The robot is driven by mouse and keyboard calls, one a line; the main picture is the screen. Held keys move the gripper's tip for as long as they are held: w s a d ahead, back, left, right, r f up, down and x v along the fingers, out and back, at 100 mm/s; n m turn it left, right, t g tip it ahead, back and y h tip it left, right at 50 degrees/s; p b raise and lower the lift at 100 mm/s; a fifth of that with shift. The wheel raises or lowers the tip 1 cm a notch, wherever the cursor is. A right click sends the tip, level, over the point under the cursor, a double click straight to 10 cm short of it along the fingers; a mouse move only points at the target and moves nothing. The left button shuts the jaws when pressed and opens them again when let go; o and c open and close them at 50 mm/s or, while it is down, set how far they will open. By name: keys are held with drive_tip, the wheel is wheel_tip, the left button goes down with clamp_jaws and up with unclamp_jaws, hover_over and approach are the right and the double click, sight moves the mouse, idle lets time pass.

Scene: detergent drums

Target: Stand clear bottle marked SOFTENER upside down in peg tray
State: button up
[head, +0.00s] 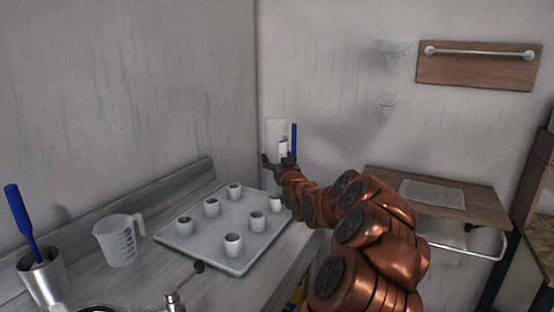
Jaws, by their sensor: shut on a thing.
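My gripper (279,161) is raised near the wall corner, above the far right end of the peg tray, and is shut on a pale, see-through bottle (276,130). The bottle looks roughly upright, with a small white and blue patch low on it. Its lettering is too small to read, and I cannot tell which end is up. The fingers hide part of it. The grey peg tray (190,244) lies on the bench, with several short, hollow-topped white pegs standing on it. The bottle is apart from the tray.
A clear measuring jug (119,241) stands left of the tray. A metal cup (43,281) with a blue-handled tool stands at the left front. A blue upright thing (294,138) shows beside the bottle. A wooden shelf (455,202) is on the right wall.

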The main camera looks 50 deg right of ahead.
drive_tip(key=shift+f, duration=0.2)
drive_tip(key=o, duration=1.6)
drive_tip(key=shift+o, duration=0.2)
drive_tip(key=v, duration=1.2)
drive_tip(key=shift+r, duration=0.1)
